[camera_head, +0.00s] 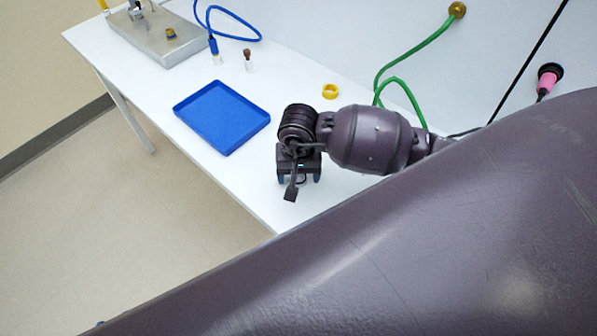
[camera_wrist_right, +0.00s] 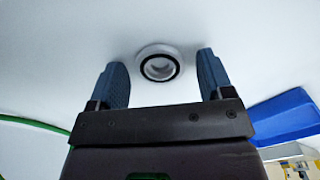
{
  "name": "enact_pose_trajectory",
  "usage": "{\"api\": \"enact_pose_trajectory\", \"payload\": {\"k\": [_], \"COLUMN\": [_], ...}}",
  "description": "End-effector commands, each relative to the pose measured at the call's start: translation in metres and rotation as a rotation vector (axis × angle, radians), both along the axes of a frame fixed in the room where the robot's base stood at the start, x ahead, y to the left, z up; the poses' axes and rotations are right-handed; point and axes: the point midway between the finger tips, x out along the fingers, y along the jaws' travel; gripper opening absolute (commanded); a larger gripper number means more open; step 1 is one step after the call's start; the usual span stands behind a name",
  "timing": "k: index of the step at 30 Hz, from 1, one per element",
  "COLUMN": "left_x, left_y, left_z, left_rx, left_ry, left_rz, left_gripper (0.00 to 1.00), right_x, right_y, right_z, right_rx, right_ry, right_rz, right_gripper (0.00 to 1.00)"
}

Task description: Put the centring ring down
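The centring ring (camera_wrist_right: 159,66), a pale metal ring with a black inner band, shows in the right wrist view. It appears to lie flat on the white bench (camera_wrist_right: 60,70), beyond and between my fingertips, with gaps on both sides. My right gripper (camera_wrist_right: 161,74) is open, with its two blue-grey fingers apart and nothing between them. In the head view my right gripper (camera_head: 299,178) points down over the near part of the bench, and the ring is hidden there. My left gripper is in neither view.
A blue tray (camera_head: 222,117) lies left of my right gripper. A small yellow ring (camera_head: 330,91) sits behind it. Two small vials (camera_head: 249,63) and a metal box (camera_head: 157,37) stand farther back. A green hose (camera_head: 411,57) runs behind my right arm. The bench's front edge is close.

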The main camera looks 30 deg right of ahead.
Motion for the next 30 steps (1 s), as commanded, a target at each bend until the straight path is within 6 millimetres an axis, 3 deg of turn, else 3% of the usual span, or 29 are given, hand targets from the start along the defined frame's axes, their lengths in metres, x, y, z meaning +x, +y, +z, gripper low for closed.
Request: {"api": "enact_pose_trajectory", "payload": {"k": [7,13,24,30], "left_x": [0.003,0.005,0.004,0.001], "left_y": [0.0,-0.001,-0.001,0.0], "left_z": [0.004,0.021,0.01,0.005], "left_rx": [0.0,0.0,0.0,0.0], "left_ry": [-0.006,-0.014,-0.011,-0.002], "left_rz": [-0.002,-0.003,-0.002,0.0], "left_gripper": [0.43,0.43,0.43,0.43], "right_x": [0.0,0.0,0.001,0.001], "right_y": [0.0,0.001,-0.001,0.0], "right_z": [0.003,0.017,0.088,0.118], "right_rx": [0.0,0.003,-0.003,-0.001], "right_ry": [0.0,0.001,-0.004,-0.002], "right_rz": [0.0,-0.001,0.003,0.002], "right_gripper": [0.74,0.74,0.74,0.74]}}
